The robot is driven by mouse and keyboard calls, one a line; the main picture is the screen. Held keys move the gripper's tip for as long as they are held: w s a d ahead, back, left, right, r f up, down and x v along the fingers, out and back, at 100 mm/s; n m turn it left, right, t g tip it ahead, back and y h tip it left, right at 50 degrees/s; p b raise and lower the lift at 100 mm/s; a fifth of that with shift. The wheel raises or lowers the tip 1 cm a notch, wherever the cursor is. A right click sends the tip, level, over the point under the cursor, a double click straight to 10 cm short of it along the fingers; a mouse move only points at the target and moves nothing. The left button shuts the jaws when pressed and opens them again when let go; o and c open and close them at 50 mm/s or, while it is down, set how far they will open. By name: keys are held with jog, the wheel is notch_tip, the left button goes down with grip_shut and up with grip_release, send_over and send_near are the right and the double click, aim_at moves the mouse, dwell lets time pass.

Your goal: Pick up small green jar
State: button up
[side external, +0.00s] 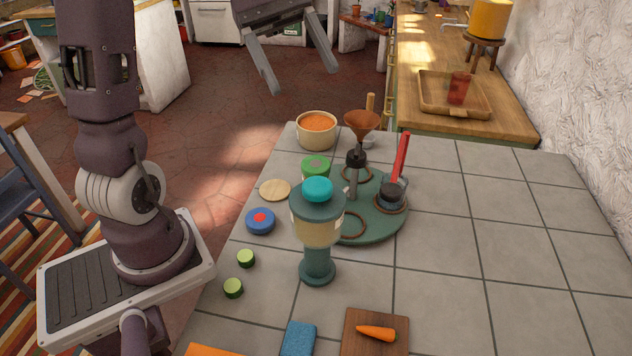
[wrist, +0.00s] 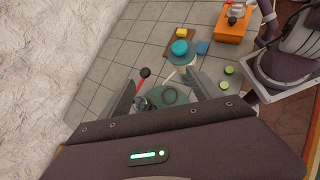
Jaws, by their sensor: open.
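A small jar with a green lid (side external: 316,165) stands on the tiled counter, partly hidden behind a teal grinder-like vessel (side external: 318,230) in the side view. I cannot make the jar out in the wrist view, where my gripper's body covers the near area. My gripper (side external: 304,78) is open and empty, high above and beyond the far end of the counter, well apart from the jar. In the wrist view its two fingers (wrist: 163,88) are spread, with the vessel's teal top (wrist: 180,47) beyond them.
A round green stand (side external: 377,225) holds a funnel (side external: 362,122) and a red-handled tool (side external: 401,158) right of the jar. An orange-filled bowl (side external: 317,130), a wooden disc (side external: 275,190) and a blue tin (side external: 260,221) are nearby. The counter's right side is clear.

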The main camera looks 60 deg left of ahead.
jog(key=w+a+f+n+t+h, duration=0.2)
jog(key=a+n, duration=0.1)
jog(key=a, duration=0.2)
jog(key=w+a+f+n+t+h, duration=0.1)
jog(key=w+a+f+n+h, duration=0.1)
jog(key=a, duration=0.2)
notch_tip(320, 180, down, 18)
jog(key=shift+s+f, duration=0.1)
jog(key=x, duration=0.7)
jog(key=shift+s+d+f, duration=0.2)
jog(key=shift+s+f, duration=0.05)
jog(key=shift+s, duration=0.1)
grip_shut()
jog(key=shift+r, duration=0.1)
